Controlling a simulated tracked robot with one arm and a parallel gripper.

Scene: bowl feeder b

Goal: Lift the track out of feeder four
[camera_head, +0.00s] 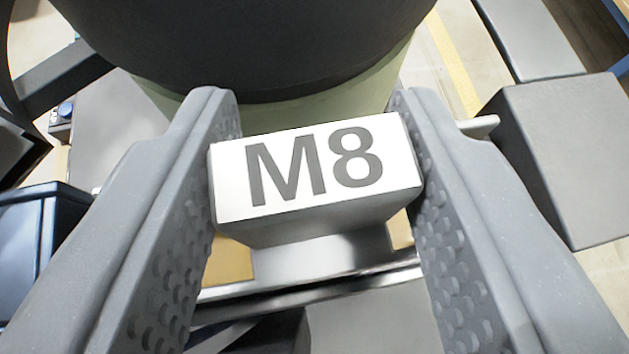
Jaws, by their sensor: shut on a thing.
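A white block marked "M8" (316,172), with a grey metal body under it, sits in the middle of the view; it looks like the track's grip block. My gripper (318,165) is shut on it, one dimpled finger against each side. A metal neck (318,257) runs down from the block to a thin metal rail (310,290). A large dark bowl (250,40) with a pale green lower band stands right behind the block. I cannot tell whether the rail still rests on something below.
A grey box (570,150) stands at the right, with a short metal rod (480,126) beside it. A dark blue bin (40,240) is at the left edge. A yellow line (455,65) crosses the pale floor at the upper right.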

